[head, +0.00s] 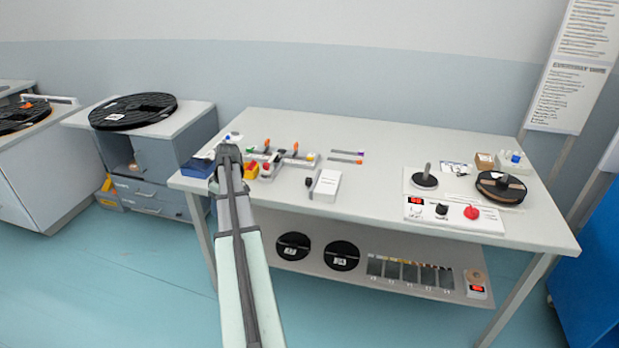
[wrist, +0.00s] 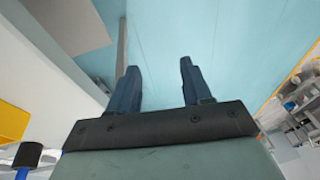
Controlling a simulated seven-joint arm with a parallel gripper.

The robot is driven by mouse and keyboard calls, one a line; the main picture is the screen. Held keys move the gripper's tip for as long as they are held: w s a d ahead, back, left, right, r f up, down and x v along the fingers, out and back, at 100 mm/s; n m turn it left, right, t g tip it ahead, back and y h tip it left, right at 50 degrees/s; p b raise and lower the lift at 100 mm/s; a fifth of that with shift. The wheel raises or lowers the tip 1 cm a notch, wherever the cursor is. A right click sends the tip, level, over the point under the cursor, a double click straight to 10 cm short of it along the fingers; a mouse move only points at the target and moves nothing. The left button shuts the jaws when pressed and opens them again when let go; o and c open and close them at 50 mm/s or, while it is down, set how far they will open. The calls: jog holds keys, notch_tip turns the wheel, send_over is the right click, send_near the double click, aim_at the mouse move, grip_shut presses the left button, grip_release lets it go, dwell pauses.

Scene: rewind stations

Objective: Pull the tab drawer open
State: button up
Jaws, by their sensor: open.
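The grey cabinet (head: 188,136) left of the table has an upper drawer (head: 135,186) and a lower drawer (head: 165,211), each with a pale handle. Both look shut. I cannot tell which is the tab drawer, as no label is readable. My gripper (wrist: 158,75) is open and empty in the wrist view, with bare floor between and beyond its fingers. In the head view my arm reaches up to the table's left end, right of the cabinet. The fingers cannot be made out there, and no drawer handle shows in the wrist view.
The table (head: 395,150) carries a colourful splicing device (head: 285,158), a white box (head: 326,185) and a control panel (head: 440,213). A black reel (head: 133,110) lies on the cabinet. The floor (head: 120,270) in front is clear.

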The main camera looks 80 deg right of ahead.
jog(key=s+d+r+t, duration=0.1)
jog(key=s+d+r, duration=0.3)
jog(key=s+d, duration=0.3)
jog(key=s+d+r, duration=0.3)
jog(key=s+d, duration=0.3)
jog(key=s, duration=0.1)
jog(key=t+h, duration=0.1)
send_near(309, 179)
jog(key=shift+n, duration=0.3)
jog(key=x, duration=0.8)
jog(key=shift+w+f, duration=0.2)
jog(key=shift+f, duration=0.15)
jog(key=shift+c, duration=0.4)
grip_shut()
